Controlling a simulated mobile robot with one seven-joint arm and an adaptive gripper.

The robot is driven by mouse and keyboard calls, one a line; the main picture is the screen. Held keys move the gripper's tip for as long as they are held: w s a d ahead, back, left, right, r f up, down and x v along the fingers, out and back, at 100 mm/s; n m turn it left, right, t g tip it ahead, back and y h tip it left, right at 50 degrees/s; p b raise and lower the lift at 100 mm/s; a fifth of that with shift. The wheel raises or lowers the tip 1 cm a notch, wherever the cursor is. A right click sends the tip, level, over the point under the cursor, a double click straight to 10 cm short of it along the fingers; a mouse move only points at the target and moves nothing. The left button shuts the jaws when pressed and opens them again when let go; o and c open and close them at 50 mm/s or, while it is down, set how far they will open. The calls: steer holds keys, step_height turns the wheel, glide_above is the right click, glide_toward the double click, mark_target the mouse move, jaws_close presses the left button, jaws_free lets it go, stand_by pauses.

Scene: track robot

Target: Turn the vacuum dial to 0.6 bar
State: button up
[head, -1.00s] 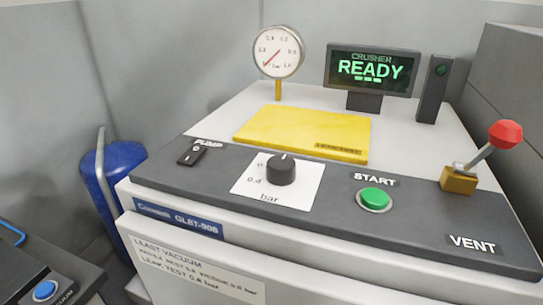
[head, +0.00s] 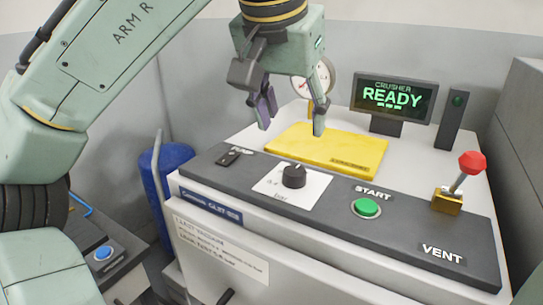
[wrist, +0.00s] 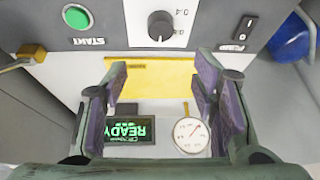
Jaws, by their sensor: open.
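The vacuum dial is a black round knob (head: 294,176) on a white scale plate (head: 268,187) marked in bar, set in the dark front panel. It also shows in the wrist view (wrist: 160,25), beyond my fingertips, with a 0.4 mark beside it. My gripper (head: 293,128) is open and empty. It hangs above the back left of the panel, over the left part of the yellow lid, apart from the dial. The round gauge (head: 316,80) is partly hidden behind my gripper in the head view; it shows whole in the wrist view (wrist: 190,134).
Right of the dial are the green START button (head: 366,208) and the red-knobbed VENT lever (head: 471,163). The PUMP switch (head: 229,158) is left. The yellow lid (head: 335,147) and the READY display (head: 393,98) lie behind. A blue tank (head: 170,190) stands left.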

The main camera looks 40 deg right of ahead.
mark_target(295, 171)
steer(key=shift+y, duration=0.3)
steer(key=x, duration=0.7)
steer(key=p+x, duration=0.1)
steer(key=x, duration=0.3)
steer(key=shift+s+a+f, duration=0.15)
steer(key=shift+s+a, duration=0.2)
steer(key=shift+a, duration=0.05)
steer(key=c, duration=1.1)
steer(key=shift+c, duration=0.2)
